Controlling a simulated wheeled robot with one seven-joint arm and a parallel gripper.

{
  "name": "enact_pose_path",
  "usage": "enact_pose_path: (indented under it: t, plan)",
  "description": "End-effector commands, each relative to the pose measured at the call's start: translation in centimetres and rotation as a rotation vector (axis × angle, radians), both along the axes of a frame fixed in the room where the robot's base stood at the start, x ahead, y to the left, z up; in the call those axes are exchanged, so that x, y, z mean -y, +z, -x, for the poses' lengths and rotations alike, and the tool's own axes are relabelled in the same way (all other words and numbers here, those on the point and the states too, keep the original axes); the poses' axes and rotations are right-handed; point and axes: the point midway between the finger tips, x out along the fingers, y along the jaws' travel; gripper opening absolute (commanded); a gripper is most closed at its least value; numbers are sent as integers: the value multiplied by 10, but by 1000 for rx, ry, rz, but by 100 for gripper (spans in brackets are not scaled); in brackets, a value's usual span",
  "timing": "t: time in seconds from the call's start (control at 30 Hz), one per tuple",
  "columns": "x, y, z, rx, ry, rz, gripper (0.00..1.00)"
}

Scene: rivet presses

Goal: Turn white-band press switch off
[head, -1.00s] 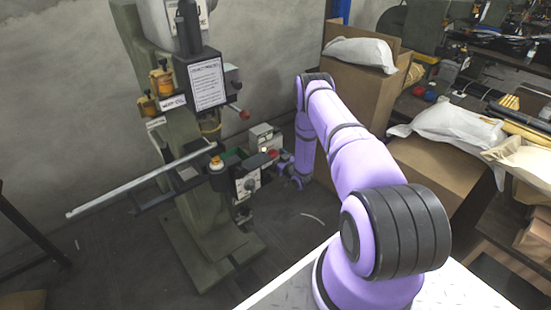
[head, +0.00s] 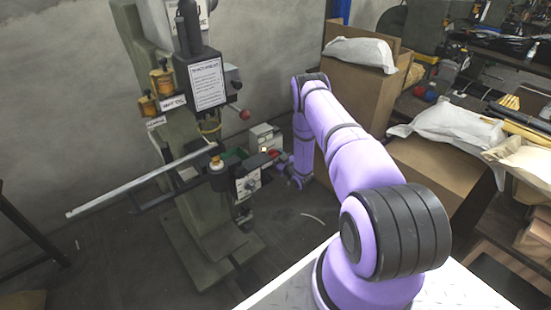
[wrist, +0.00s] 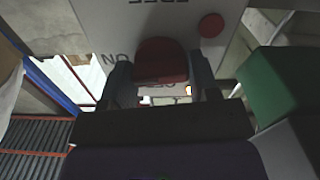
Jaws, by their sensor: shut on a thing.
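The press (head: 205,85) stands left of my arm in the head view, with a small control box (head: 264,138) and a front panel at its middle height. In the wrist view my gripper (wrist: 163,82) is shut on a red switch handle (wrist: 161,58) in front of a pale panel (wrist: 185,12). The dark fingers lie on both sides of the handle. In the head view my gripper (head: 280,160) is small beside the box. I cannot make out the press's white band.
A round red button (wrist: 211,25) sits on the panel, close to the right finger. A green block (wrist: 285,82) stands to the right. A long metal bar (head: 130,187) sticks out left from the press. Cardboard boxes (head: 362,100) stand behind my arm.

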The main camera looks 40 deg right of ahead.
Motion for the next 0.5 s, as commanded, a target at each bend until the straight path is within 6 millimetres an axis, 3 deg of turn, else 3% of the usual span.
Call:
enact_pose_path:
  t: [0.5]
  plan:
    - [-1, 0, 0, 17, 3, 477, 32]
